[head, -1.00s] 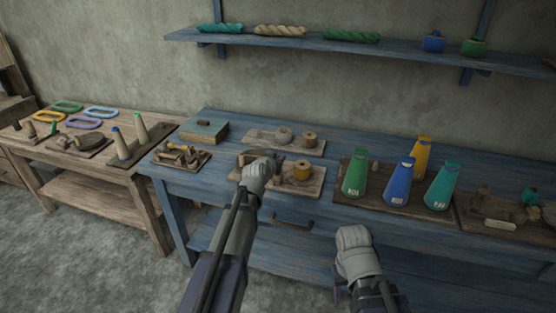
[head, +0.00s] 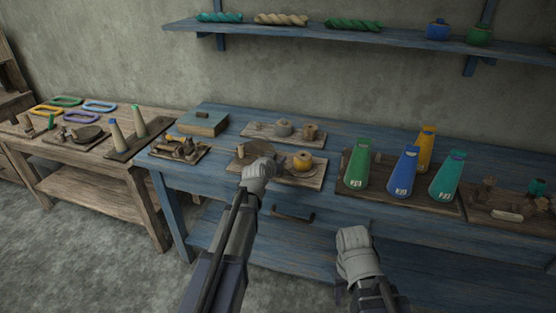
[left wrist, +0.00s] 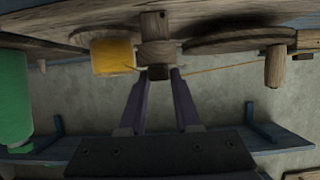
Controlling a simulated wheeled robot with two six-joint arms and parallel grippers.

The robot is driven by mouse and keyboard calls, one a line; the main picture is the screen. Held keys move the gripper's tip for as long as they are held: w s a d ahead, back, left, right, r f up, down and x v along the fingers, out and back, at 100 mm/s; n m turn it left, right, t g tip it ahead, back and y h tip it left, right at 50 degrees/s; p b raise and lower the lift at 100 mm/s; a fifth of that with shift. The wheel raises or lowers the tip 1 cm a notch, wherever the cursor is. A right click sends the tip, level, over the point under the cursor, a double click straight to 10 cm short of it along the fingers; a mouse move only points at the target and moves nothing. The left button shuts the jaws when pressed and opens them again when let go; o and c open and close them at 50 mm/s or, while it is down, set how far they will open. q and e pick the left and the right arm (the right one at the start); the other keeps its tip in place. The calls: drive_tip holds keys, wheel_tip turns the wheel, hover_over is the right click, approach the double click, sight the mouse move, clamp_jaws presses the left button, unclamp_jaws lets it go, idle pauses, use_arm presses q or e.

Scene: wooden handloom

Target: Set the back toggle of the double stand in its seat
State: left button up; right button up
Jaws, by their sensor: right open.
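The double stand (head: 313,181) is a wooden board at the front of the blue table, carrying a yellow spool (head: 302,160) and a round wooden disc (head: 243,154). My left gripper (head: 266,163) is over this board, between spool and disc. In the left wrist view, its fingertips (left wrist: 158,75) are on both sides of the narrow end of a wooden toggle block (left wrist: 157,52), apparently gripping it. A yellow thread (left wrist: 215,68) runs from the spool past the fingertips to a peg (left wrist: 275,66). The toggle's seat is not clear to me. My right gripper (head: 352,240) hangs empty before the table; its fingers are mostly hidden.
A second board (head: 262,131) with spools lies behind. Green (head: 357,165), blue (head: 402,174), teal and yellow cones stand to the right. A tray of small wooden parts (head: 178,150) and a box (head: 204,123) are to the left. A shelf (head: 390,39) runs above.

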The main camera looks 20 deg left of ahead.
use_arm(q)
drive_tip(key=o, duration=0.4)
drive_tip(key=shift+c, duration=0.2)
drive_tip(key=shift+s, duration=0.1)
drive_tip(key=p+v, duration=0.3)
drive_tip(key=v, duration=0.4)
drive_tip(key=shift+s, duration=0.3)
drive_tip(key=shift+r, duration=0.15)
